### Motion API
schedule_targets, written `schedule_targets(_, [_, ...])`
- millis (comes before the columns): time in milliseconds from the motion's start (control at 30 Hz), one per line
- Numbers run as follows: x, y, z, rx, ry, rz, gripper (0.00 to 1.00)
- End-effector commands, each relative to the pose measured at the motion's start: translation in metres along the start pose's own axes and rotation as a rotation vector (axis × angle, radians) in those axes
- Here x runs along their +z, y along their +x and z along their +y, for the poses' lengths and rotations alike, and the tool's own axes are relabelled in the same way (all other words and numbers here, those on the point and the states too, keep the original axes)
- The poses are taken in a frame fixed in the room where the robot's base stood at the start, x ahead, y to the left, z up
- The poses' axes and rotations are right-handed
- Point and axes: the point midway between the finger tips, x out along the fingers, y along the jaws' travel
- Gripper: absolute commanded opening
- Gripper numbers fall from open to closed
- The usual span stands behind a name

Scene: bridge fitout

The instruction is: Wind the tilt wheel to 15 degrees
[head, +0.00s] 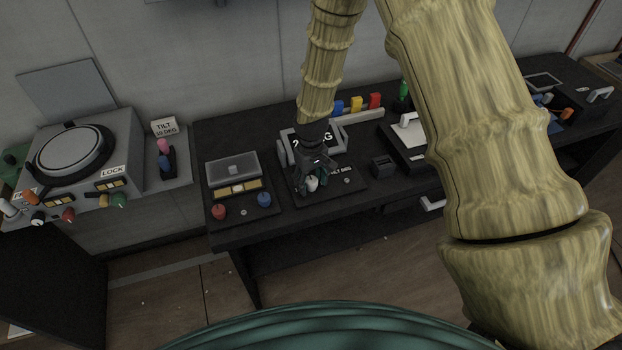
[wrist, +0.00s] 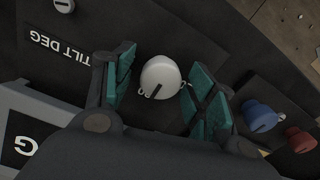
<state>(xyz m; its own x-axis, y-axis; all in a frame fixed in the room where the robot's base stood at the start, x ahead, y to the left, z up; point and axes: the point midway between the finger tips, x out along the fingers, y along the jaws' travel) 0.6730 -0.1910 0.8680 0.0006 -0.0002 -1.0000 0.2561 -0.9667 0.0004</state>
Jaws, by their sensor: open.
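The tilt wheel looks to be the white round knob (wrist: 160,77) with a dark pointer line, on a dark panel marked TILT DEG (wrist: 60,47). In the head view the knob (head: 312,184) shows small below my gripper. My gripper (wrist: 158,92) is open, with a green-padded finger on either side of the knob and a small gap at each side. In the head view my gripper (head: 311,182) points down over the panel. A display (head: 297,141) ending in G stands behind it, its reading mostly hidden by my gripper.
A blue knob (head: 264,199) and a red knob (head: 219,211) sit on the panel to the left. A small dark box (head: 382,166) stands to the right.

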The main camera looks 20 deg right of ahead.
Motion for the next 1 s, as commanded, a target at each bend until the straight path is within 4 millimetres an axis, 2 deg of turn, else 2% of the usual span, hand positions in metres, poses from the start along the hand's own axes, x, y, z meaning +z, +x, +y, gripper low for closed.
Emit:
schedule_targets(200, [0.0000, 0.0003, 0.0001, 0.000, 0.000, 0.000, 0.56])
schedule_targets(400, [0.0000, 0.0001, 0.0001, 0.000, 0.000, 0.000, 0.20])
schedule_targets(467, [-0.0001, 0.0001, 0.0002, 0.000, 0.000, 0.000, 0.11])
schedule_targets(767, [-0.0003, 0.0003, 0.0002, 0.000, -0.029, 0.001, 0.11])
schedule_targets(1000, [-0.0008, 0.0003, 0.0000, 0.000, -0.159, 0.001, 0.11])
